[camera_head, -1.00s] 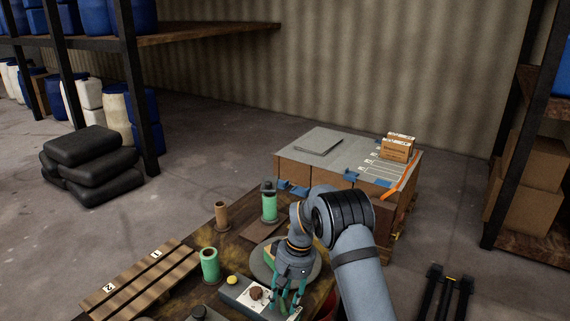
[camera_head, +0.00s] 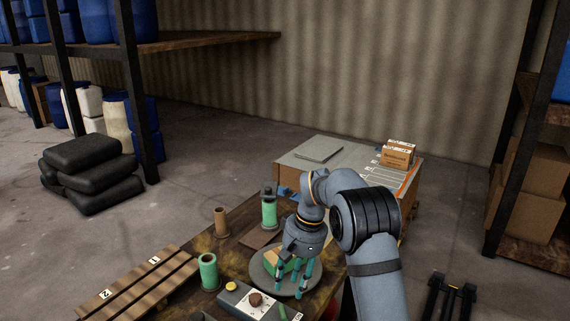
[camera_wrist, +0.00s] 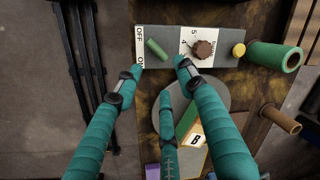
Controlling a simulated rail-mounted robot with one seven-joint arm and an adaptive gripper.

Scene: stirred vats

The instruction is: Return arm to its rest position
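My gripper (camera_head: 294,284) has teal fingers spread open with nothing between them. In the head view it hangs over the grey round plate (camera_head: 262,278), beside the control box (camera_head: 238,299). In the wrist view its fingertips (camera_wrist: 160,67) are on either side of, and apart from, the small green lever (camera_wrist: 157,50) on the box's OFF/ON panel. The box also has a brown knob (camera_wrist: 203,49) and a yellow button (camera_wrist: 239,49). My arm is bent and reaches down from the right.
A green-and-tan block (camera_wrist: 190,135) lies on the plate, partly hidden by my fingers. Green cylinders (camera_head: 269,214) (camera_head: 209,270) and a brown tube (camera_head: 221,221) stand on the table. A slatted rack (camera_head: 143,288) is at left. A crate (camera_head: 300,178) with a small box (camera_head: 397,155) stands behind.

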